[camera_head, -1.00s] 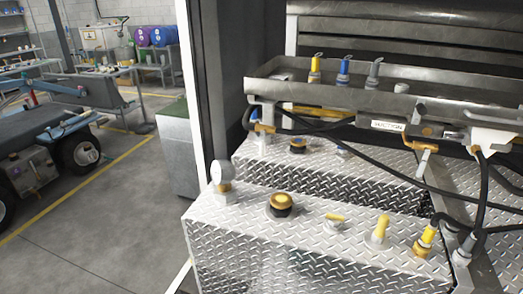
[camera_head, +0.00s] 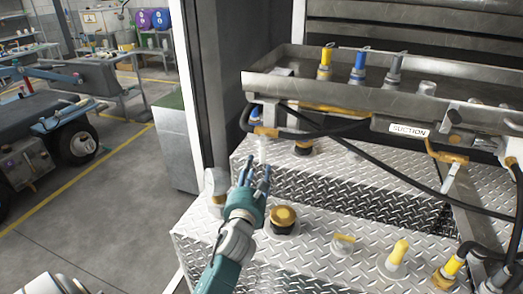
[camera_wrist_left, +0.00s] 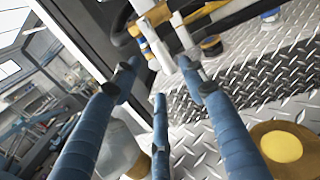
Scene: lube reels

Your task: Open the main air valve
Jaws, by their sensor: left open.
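My left gripper (camera_head: 256,172) is open and empty, its blue fingers pointing up and away over the front diamond-plate tank. In the left wrist view its three fingers (camera_wrist_left: 158,82) are spread with nothing between them. Beyond the fingertips is a brass fitting (camera_head: 265,131) with a blue-topped part beside it, at the left end of the hoses under the tray; the brass also shows in the left wrist view (camera_wrist_left: 158,13). A white upright part (camera_wrist_left: 181,30) stands by it. The gripper appears apart from these. I cannot tell for certain which part is the main air valve.
Black hoses cross above the tanks. A metal tray (camera_head: 300,90) with several coloured nozzles is above. A dark post (camera_head: 220,80) bounds the left side.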

